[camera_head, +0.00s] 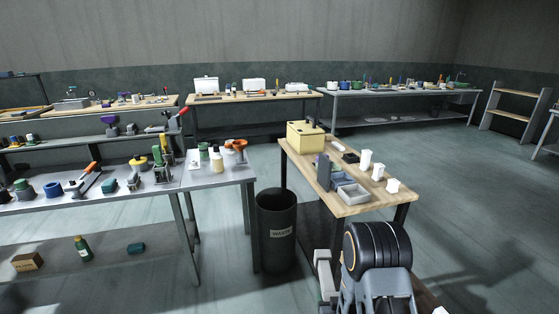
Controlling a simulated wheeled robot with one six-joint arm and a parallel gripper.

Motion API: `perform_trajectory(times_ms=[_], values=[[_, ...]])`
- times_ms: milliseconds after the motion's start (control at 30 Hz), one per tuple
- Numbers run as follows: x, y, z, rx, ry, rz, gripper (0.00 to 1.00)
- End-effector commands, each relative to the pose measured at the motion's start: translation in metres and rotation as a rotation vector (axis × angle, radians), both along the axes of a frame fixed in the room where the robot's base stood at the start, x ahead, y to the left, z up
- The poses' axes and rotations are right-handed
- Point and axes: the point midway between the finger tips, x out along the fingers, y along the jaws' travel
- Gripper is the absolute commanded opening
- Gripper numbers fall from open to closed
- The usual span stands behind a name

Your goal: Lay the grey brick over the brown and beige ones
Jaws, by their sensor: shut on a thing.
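I cannot make out the grey, brown or beige bricks in the head view. Part of my own arm (378,270), with a thick black ringed joint, fills the bottom right of the picture. The fingers of my gripper do not show, and anything held in them is out of sight. A brown edge (427,300) and a small white piece show beside my arm at the bottom border, too cut off to identify.
A wooden table (350,207) behind my arm holds a yellow box (305,136), a grey tray (352,193) and white cups (366,160). A black waste bin (277,230) stands left of it, beside a grey bench (225,178). Open floor (480,220) lies to the right.

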Motion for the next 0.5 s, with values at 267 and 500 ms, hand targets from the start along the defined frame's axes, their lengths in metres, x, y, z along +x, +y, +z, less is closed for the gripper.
perform_trajectory(times_ms=[267,500], values=[[-0.022,0.000,0.054,0.000,-0.002,0.000,0.23],[-0.029,0.000,0.066,0.000,-0.004,0.000,0.23]])
